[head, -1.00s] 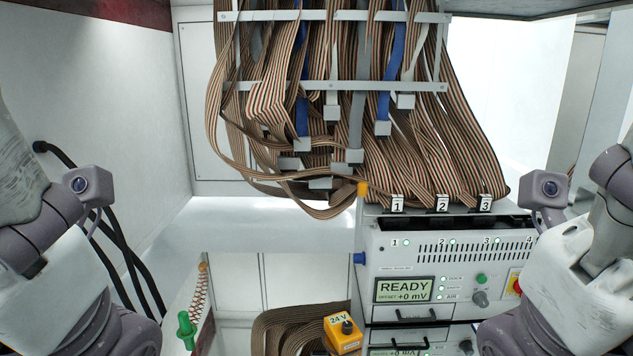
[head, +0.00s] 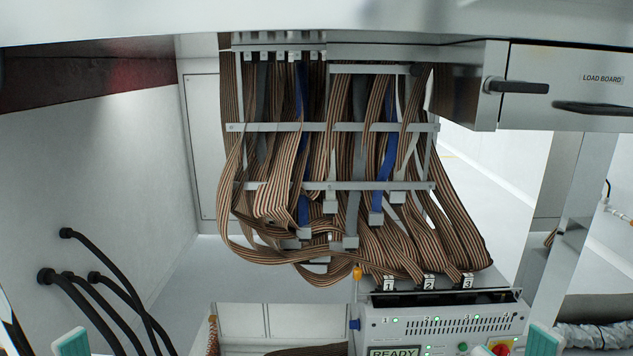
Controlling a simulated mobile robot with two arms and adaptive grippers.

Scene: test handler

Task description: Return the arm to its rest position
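A teal-and-white fingertip of my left gripper (head: 70,342) shows at the bottom left edge. A similar teal-and-white fingertip of my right gripper (head: 545,340) shows at the bottom right edge, in front of the right end of the instrument box. The rest of both grippers and nearly all of both arms are outside the picture. Whether either gripper is open or shut does not show, and nothing held is visible.
Striped ribbon cables (head: 275,190) hang from a metal rack (head: 330,127). The instrument box (head: 450,322), with READY on its display, stands below. A LOAD BOARD drawer (head: 565,87) is overhead right. Black hoses (head: 110,300) leave the left wall.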

